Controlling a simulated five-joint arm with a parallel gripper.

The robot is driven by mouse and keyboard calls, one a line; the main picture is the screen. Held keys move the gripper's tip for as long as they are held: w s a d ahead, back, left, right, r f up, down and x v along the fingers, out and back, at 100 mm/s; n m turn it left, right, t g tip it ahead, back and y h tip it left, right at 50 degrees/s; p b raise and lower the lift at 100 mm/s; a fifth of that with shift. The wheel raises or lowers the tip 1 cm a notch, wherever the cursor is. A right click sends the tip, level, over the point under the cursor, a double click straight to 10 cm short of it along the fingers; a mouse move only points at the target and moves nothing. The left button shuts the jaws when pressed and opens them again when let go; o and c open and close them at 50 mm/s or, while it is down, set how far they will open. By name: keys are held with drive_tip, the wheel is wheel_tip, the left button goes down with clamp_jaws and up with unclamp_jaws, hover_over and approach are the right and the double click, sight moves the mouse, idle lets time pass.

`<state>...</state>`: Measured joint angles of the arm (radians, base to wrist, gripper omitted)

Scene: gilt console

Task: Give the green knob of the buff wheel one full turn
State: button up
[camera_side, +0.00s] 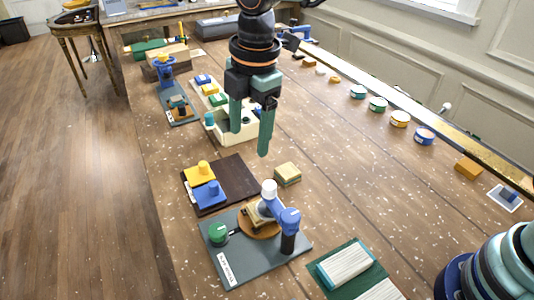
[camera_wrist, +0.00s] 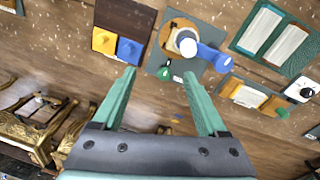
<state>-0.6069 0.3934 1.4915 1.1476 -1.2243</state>
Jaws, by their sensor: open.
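The buff wheel's grey base plate (camera_side: 228,262) lies in the near middle of the bench in the side view, with a white label at its front edge. The green knob (camera_side: 217,232) stands at its left, beside a tan round wheel (camera_side: 258,230). In the wrist view the green knob (camera_wrist: 165,73) appears between the fingertips. My gripper (camera_side: 249,142) is open and empty, raised above the bench, clear of the knob; its fingers also show in the wrist view (camera_wrist: 159,74).
A dark board (camera_side: 238,177) with yellow and blue knobs lies behind the plate. A small wooden block (camera_side: 288,174) is beside it. A green tray (camera_side: 326,283) lies to the right. A cream box (camera_side: 243,135) is behind. Bare bench lies right of the block.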

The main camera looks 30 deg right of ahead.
sight(217, 230)
drive_tip(key=s+a+f+n+g, duration=0.1)
drive_tip(key=s+a+f+n, duration=0.1)
drive_tip(key=a+f+n, duration=0.55)
drive_tip(key=shift+m+h, duration=0.3)
drive_tip(key=shift+m, duration=0.45)
drive_tip(key=f, duration=0.3)
drive_tip(key=a+f, duration=0.1)
drive_tip(key=f, duration=0.7)
drive_tip(key=shift+s+a, duration=0.2)
drive_tip(key=shift+a, duration=0.15)
clamp_jaws()
